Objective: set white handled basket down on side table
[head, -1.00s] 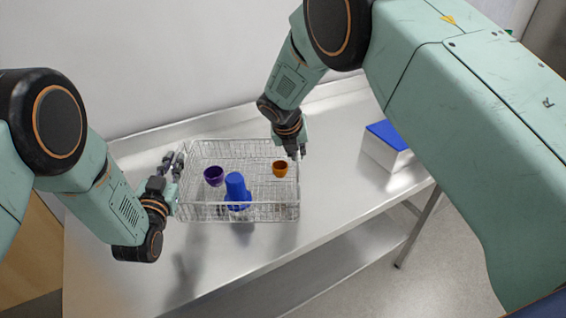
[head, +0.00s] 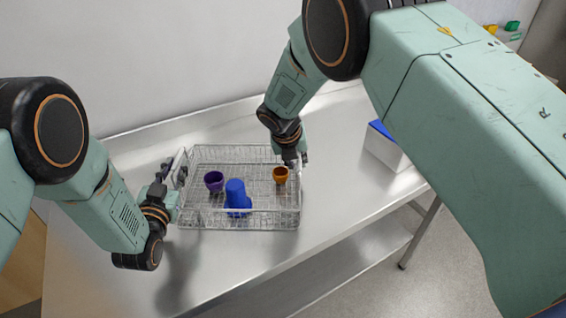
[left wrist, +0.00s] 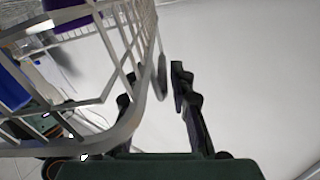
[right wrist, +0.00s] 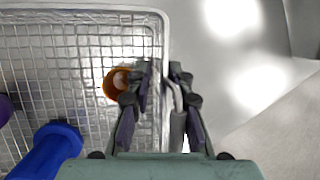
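The white handled basket (head: 192,224) is a wire basket with pale rims, over the metal side table (head: 225,275). It looks roughly level; whether its base touches the top is hard to tell.
A white box with a blue lid (head: 385,152) stands on the table to the right of the basket. Bare tabletop lies between them and in front. A wall runs along the back. A lower shelf (head: 335,268) shows under the front edge.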

